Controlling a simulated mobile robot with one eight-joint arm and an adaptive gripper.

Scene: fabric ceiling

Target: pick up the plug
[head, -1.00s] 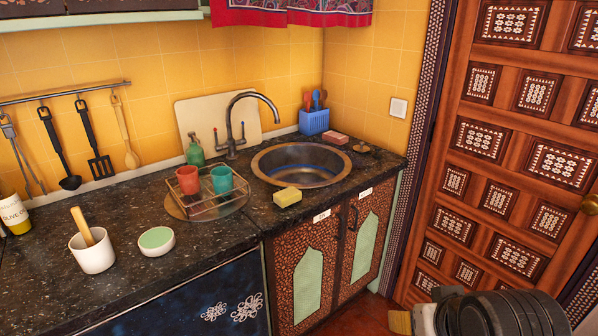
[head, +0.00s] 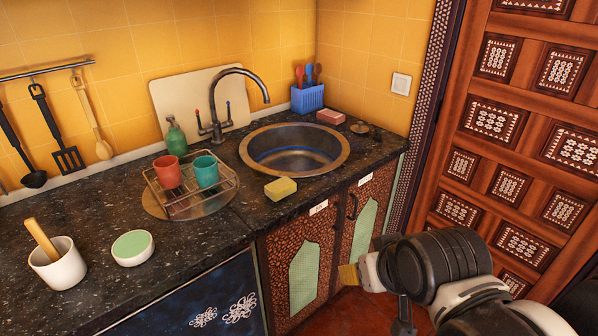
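A small dark round piece that looks like the sink plug (head: 360,128) lies on the black counter at the right back, between the sink and the wall corner. It is small in the head view, and its details are hard to make out. My gripper (head: 352,275) is at the lower right, in front of the cabinet doors and below the counter edge, well apart from the plug. Its tan tip points left. I cannot tell whether its fingers are open or shut.
The round metal sink (head: 294,150) is left of the plug. A pink sponge (head: 330,116) and blue utensil holder (head: 308,98) stand close by. A yellow sponge (head: 281,189) lies at the front edge. A dish rack (head: 190,187) holds two cups. A carved door (head: 510,150) stands right.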

